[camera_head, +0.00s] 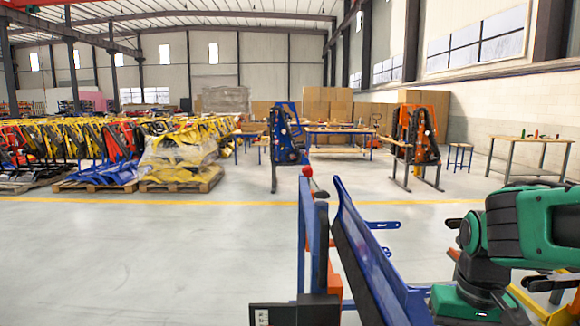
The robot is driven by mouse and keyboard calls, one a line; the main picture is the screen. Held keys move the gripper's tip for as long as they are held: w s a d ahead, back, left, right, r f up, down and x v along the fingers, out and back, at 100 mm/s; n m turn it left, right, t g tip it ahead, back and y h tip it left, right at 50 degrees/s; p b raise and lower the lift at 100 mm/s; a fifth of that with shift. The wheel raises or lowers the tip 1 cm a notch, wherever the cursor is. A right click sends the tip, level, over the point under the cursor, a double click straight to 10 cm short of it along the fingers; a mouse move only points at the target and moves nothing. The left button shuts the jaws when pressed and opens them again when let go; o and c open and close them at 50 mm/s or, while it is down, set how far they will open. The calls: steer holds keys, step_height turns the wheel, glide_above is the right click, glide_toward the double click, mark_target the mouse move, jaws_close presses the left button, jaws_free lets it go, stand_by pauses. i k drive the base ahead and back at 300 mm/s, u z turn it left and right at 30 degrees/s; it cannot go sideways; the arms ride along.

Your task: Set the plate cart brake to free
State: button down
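A blue upright frame (303,235) with a tilted blue panel (362,255) stands close in front, at the lower middle. I take it to be the plate cart, but no label confirms this. A thin lever topped by a red ball knob (307,171) stands at the frame's top, leaning slightly. A green and black arm (520,230), likely mine, fills the lower right, apart from the lever. I cannot make out gripper fingers.
A black box (295,312) with a white mark sits at the frame's foot. Wrapped yellow parts lie on a pallet (185,180) at the left. A blue stand (287,140), an orange stand (413,140) and a workbench (533,142) are behind. The grey floor at left is clear.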

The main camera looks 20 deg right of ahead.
mark_target(307, 172)
steer(key=z, duration=0.05)
steer(key=k, duration=1.25)
steer(key=u, duration=0.5)
steer(key=i, duration=1.9)
steer(key=z, duration=0.55)
